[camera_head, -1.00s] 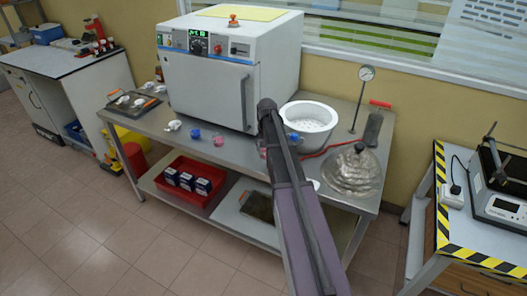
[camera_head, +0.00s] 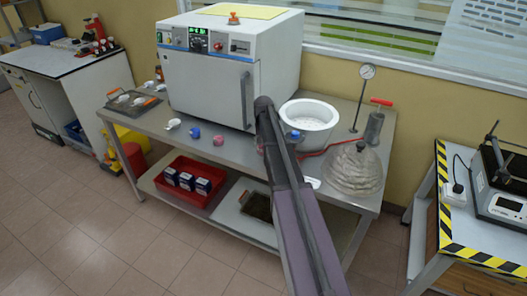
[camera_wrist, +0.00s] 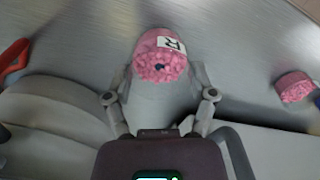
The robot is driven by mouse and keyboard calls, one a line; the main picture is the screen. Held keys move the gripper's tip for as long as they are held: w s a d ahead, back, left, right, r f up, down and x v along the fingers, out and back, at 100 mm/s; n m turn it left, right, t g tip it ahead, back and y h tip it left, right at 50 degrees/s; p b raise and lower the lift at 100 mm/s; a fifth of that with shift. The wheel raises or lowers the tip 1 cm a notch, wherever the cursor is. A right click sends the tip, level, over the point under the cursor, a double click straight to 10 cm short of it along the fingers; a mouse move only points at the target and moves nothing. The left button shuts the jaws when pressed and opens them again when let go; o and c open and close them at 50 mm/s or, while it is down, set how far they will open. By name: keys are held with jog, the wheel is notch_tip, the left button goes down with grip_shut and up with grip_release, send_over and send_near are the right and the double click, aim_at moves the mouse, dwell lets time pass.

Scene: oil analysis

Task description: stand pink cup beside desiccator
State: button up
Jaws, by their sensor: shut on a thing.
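A pink cup (camera_wrist: 160,52) with a white label reading "R" sits between the fingers of my gripper (camera_wrist: 160,76) in the wrist view. My gripper is shut on it. The cup's visible end looks rough and pink with a dark spot. A second pink piece (camera_wrist: 295,87) lies apart at the right of that view. In the head view my arm hides the gripper and most of the held cup. The desiccator (camera_head: 353,170), a clear dome with a knob, stands at the right end of the steel bench (camera_head: 240,150).
A pink cup (camera_head: 219,140), a blue cup (camera_head: 194,133) and a white cup (camera_head: 173,123) stand before the oven (camera_head: 208,85). A red hose (camera_head: 322,149) crosses the bench.

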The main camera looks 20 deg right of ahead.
jog(key=shift+f+b, duration=0.75)
jog(key=shift+f, duration=0.3)
jog(key=shift+f, duration=0.1)
jog(key=o, duration=1.1)
jog(key=shift+c, duration=0.2)
notch_tip(320, 180, up, 12)
jog(key=p, duration=1.2)
jog(key=shift+s+d, duration=0.1)
